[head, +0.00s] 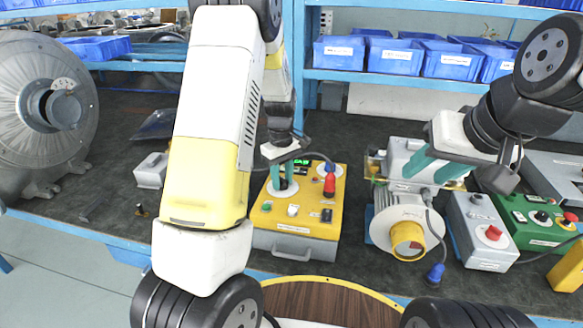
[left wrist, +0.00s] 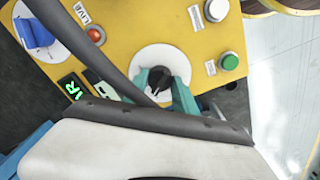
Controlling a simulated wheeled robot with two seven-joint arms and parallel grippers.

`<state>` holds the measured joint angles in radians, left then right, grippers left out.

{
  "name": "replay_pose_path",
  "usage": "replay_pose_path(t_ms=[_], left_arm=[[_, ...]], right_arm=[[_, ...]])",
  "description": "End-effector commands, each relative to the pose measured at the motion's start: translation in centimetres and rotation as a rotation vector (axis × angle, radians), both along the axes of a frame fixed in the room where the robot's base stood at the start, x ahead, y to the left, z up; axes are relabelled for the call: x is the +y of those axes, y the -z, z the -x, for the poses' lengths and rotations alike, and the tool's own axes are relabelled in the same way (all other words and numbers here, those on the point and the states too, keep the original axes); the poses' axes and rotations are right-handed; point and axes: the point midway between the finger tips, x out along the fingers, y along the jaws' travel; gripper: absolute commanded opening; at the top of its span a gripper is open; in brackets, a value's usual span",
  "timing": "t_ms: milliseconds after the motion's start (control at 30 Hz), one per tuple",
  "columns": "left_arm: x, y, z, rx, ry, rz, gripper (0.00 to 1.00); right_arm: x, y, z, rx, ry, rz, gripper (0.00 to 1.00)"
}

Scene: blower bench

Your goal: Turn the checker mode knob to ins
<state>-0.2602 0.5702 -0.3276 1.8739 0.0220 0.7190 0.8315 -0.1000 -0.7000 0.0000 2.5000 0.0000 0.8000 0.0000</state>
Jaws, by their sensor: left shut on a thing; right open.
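The yellow checker box (head: 295,240) stands on the bench, its panel facing up. Its black mode knob (left wrist: 157,82) sits on a round white dial (left wrist: 172,58). My left gripper (head: 282,176) is over the dial, with its teal fingers on both sides of the knob, shut on it. The dial's markings are too small to read, so the knob's setting cannot be told. My right gripper (head: 434,168) is open, above the small blower (head: 400,218) with a yellow hub.
A grey box with a red button (head: 487,240) and a green box (head: 530,222) are at the right. A large grey blower housing (head: 40,110) is at the left. Blue bins (head: 395,58) line the back shelf.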

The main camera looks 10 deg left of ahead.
Motion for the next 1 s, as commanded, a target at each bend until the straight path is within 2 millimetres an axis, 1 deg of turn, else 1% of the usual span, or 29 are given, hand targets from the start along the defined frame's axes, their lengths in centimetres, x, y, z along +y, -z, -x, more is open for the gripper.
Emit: replay_pose_path(t_ms=[200, 500, 700, 1000], left_arm=[[-0.04, -0.01, -0.02, -0.001, 0.195, 0.002, 0.00], [-0.01, -0.01, -0.02, -0.001, 0.426, 0.001, 0.00], [-0.03, -0.01, -0.01, -0.001, 0.528, 0.001, 0.00], [-0.03, 0.00, 0.00, -0.001, 0.592, 0.001, 0.00]], right_arm=[[0.00, 0.00, 0.00, 0.000, 0.000, 0.000, 0.43], [0.00, 0.00, 0.00, 0.000, 0.000, 0.000, 0.43], [0.00, 0.00, 0.00, 0.000, 0.000, 0.000, 0.43], [0.00, 0.00, 0.00, 0.000, 0.000, 0.000, 0.43]])
